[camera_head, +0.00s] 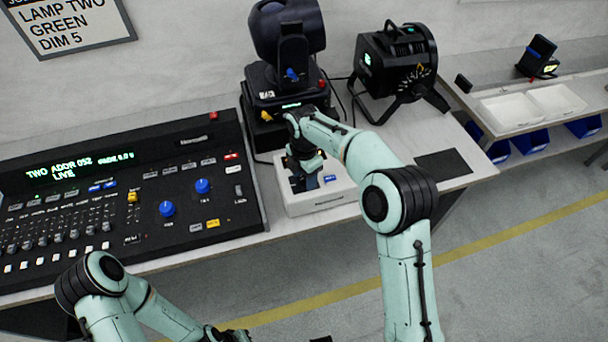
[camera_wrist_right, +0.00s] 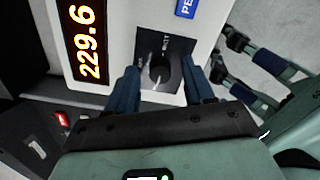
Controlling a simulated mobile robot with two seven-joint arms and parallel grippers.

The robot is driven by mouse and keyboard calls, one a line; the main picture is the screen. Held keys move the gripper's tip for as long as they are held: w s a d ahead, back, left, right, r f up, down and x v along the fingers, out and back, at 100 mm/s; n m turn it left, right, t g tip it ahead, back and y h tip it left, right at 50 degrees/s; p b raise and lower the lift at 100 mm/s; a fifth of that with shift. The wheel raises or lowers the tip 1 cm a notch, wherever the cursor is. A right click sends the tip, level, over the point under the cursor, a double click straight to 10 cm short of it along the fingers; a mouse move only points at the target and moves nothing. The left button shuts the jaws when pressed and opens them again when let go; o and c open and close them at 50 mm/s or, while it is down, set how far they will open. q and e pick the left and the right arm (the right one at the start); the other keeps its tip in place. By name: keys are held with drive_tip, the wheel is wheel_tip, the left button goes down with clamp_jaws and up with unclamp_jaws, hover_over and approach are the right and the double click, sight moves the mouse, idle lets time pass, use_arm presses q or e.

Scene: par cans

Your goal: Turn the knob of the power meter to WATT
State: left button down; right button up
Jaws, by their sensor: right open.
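The power meter is a white box (camera_head: 322,203) on the bench, right of the lighting desk.
The lighting desk (camera_head: 120,200) fills the left of the bench. A black moving-head lamp (camera_head: 285,75) and a black spotlight (camera_head: 395,65) stand behind the meter. A dark mat (camera_head: 443,163) lies to the right. White trays (camera_head: 515,110) and blue bins stand further right.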

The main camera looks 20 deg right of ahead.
drive_tip(key=shift+c, duration=0.4)
clamp_jaws()
